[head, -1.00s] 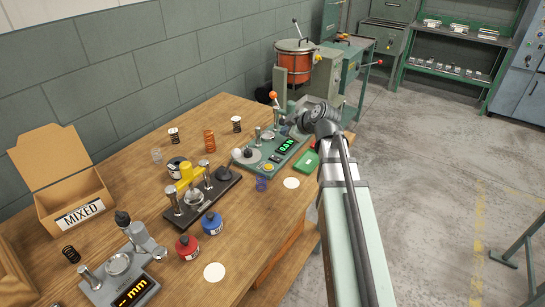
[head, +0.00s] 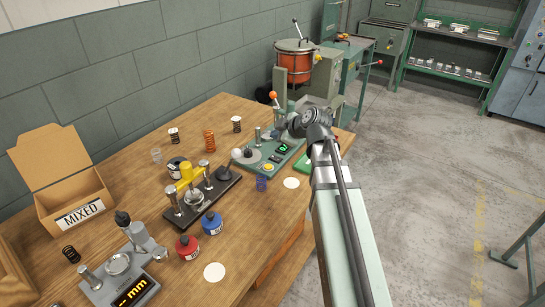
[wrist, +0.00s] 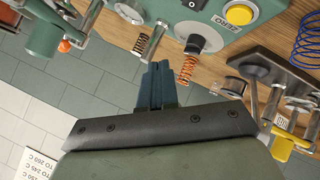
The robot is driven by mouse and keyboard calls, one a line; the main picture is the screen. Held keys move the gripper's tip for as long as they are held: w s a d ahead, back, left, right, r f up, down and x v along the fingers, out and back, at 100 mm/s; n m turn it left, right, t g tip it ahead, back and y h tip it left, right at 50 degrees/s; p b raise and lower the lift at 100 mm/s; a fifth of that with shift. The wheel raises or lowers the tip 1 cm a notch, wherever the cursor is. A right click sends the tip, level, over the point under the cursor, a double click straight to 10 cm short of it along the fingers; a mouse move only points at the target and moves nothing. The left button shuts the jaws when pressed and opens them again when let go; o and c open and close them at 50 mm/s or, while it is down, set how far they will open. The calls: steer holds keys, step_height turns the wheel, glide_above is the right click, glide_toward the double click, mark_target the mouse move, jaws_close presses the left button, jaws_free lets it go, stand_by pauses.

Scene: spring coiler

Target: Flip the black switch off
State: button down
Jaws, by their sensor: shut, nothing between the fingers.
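The black switch (wrist: 192,4) is a small rocker set in the green tester's panel, cut by the top edge of the wrist view. The green tester (wrist: 257,6) also stands near the table's right edge in the head view (head: 287,163). A yellow button (wrist: 238,14) sits to the right of the switch. My gripper (wrist: 160,70) is shut and empty, its blue-grey fingers pressed together, below and left of the switch in the wrist view. In the head view my gripper (head: 284,128) is small and partly hidden by my wrist, over the tester's far part. I cannot tell if it touches anything.
A black fixture with a yellow part (head: 186,173) stands left of the tester. Loose springs, including an orange one (head: 209,140) and a blue one (head: 261,184), stand nearby.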

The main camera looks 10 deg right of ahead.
mark_target(275, 158)
steer(key=shift+w+a+f, duration=0.15)
steer(key=shift+f, duration=1.45)
steer(key=shift+w+a+f, duration=0.1)
steer(key=shift+a+f, duration=0.05)
steer(key=shift+f, duration=1.4)
steer(key=shift+f, duration=0.2)
steer(key=shift+f, duration=0.2)
steer(key=shift+w+f, duration=0.1)
steer(key=shift+f, duration=0.2)
stand_by(0.3)
steer(key=shift+r, duration=0.2)
steer(key=shift+r, duration=0.55)
steer(key=shift+r, duration=0.1)
steer(key=shift+s+d+r, duration=0.15)
steer(key=shift+r, duration=1.05)
steer(key=shift+s+d+r, duration=0.1)
steer(key=shift+s+r, duration=0.05)
steer(key=shift+r, duration=1)
